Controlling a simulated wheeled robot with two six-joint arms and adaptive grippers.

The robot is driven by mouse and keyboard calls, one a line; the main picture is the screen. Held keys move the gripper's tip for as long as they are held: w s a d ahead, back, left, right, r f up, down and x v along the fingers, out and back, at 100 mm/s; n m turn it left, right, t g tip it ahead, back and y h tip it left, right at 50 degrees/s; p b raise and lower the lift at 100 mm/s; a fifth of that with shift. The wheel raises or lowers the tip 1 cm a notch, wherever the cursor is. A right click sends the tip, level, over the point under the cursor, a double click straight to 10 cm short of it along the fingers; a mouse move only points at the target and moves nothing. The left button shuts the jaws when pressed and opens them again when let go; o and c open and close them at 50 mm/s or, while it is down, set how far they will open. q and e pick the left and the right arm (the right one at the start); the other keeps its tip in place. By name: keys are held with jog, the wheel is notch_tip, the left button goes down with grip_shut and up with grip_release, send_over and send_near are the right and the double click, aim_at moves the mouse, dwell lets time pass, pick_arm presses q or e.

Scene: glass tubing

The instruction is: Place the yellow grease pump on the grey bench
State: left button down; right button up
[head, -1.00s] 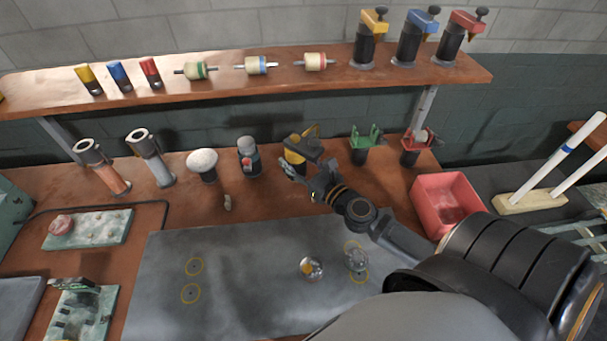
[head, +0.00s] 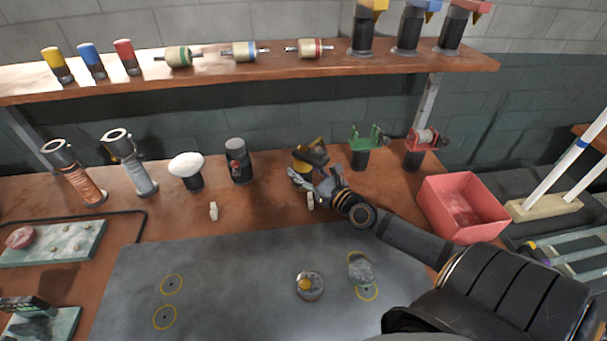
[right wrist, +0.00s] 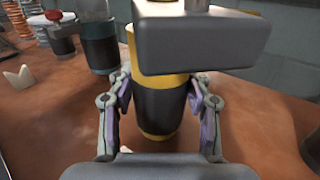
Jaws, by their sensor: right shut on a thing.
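The yellow grease pump (head: 299,160) has a yellow and black body and a dark block on top. It is at the back of the brown worktop, left of the green cradle. My right gripper (head: 312,190) is shut on it. In the right wrist view the fingers close on both sides of the pump's black middle (right wrist: 160,105), with yellow above and below. The gripper hides its foot in the head view, so I cannot tell whether it touches the worktop. The grey bench surface (head: 230,275) lies in front. My left gripper is not in view.
A glass jar with a yellow spot (head: 310,286) and a grey lump (head: 361,270) sit on the grey surface, whose left and middle are mostly clear. Nearby stand a green cradle (head: 361,155), a dark bottle (head: 238,165) and a red bin (head: 460,205).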

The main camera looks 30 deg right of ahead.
jog(key=shift+r, duration=0.1)
jog(key=o, duration=1.5)
jog(key=shift+s, duration=0.15)
jog(key=shift+s+d, duration=0.1)
jog(key=shift+s, duration=1.05)
jog(key=s+p, duration=0.1)
jog(key=s, duration=0.1)
jog(key=s+p, duration=0.2)
jog(key=s, duration=0.1)
jog(key=s+d+p, duration=0.1)
jog(key=s, duration=0.2)
jog(key=shift+s+d+r, duration=0.1)
jog(key=shift+s+r, duration=0.05)
jog(key=shift+s+d, duration=0.1)
jog(key=shift+s, duration=0.4)
